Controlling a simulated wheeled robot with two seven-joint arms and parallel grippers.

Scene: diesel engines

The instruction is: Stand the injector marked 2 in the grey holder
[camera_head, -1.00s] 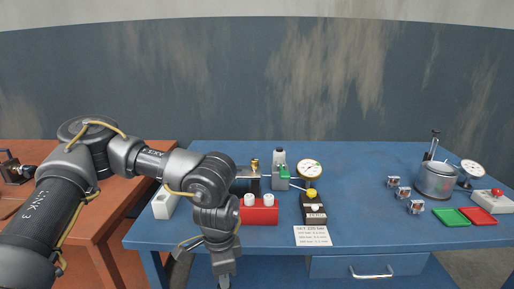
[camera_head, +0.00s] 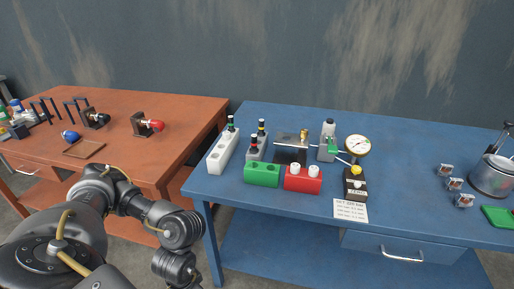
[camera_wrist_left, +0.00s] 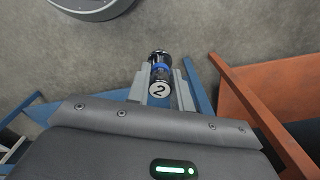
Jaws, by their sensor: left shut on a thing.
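The injector marked 2 (camera_wrist_left: 160,74) shows in the left wrist view as a dark metal cylinder with a blue band and a pale end bearing the number. My left gripper (camera_wrist_left: 161,84) is shut on it, with one finger on each side. The floor lies beneath, beside the benches. In the head view the left gripper is out of frame below; only its arm shows. A grey holder (camera_head: 252,154) stands on the blue bench behind the green block, partly hidden by it. My right gripper is not in view.
A long white rack (camera_head: 217,160) with one injector stands left of the grey holder. A green block (camera_head: 262,175), a red block (camera_head: 303,180) and a gauge tester (camera_head: 357,147) are nearby. The red-brown bench (camera_head: 190,108) is at left. The blue bench's front-left corner is clear.

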